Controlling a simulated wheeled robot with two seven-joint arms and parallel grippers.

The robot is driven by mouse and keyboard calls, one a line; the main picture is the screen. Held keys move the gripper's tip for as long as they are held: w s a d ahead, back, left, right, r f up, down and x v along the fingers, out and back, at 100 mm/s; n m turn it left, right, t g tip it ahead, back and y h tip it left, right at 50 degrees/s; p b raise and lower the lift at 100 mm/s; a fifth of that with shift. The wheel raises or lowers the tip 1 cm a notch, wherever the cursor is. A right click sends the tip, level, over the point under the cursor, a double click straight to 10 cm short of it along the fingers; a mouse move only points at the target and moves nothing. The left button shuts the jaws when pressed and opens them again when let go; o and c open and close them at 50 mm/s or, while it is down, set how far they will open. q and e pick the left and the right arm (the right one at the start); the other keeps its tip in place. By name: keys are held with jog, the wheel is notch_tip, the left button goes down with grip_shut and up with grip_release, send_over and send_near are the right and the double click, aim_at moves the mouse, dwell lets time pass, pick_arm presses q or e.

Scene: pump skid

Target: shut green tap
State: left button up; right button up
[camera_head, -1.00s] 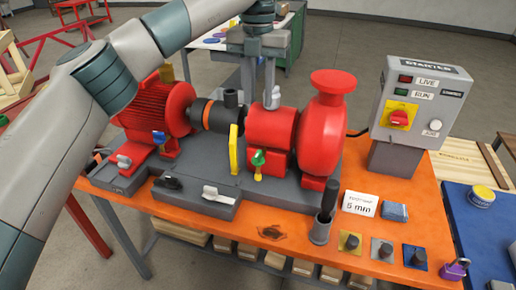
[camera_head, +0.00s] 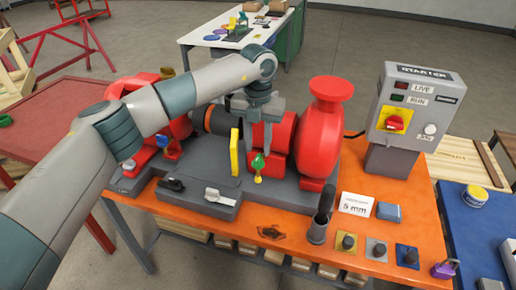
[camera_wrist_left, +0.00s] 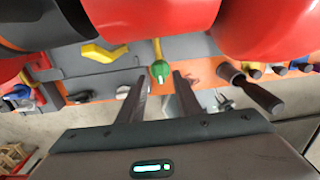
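The green tap (camera_head: 258,162) has a green handle on a yellow stem, on the front side of the red pump (camera_head: 312,130). My left gripper (camera_head: 259,146) is above and just behind the tap in the head view, with its fingers pointing down. In the left wrist view the left gripper (camera_wrist_left: 160,78) is open, and the green tap (camera_wrist_left: 159,69) shows between and just beyond its fingertips. No contact can be made out. My right gripper is in neither view.
A yellow guard (camera_head: 235,152) stands just left of the tap. The orange bench top (camera_head: 270,232) has free room in front.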

aim_at(258, 157)
pick_arm(q)
jog(key=shift+f+p, duration=0.45)
jog(key=shift+f, duration=1.35)
grip_shut()
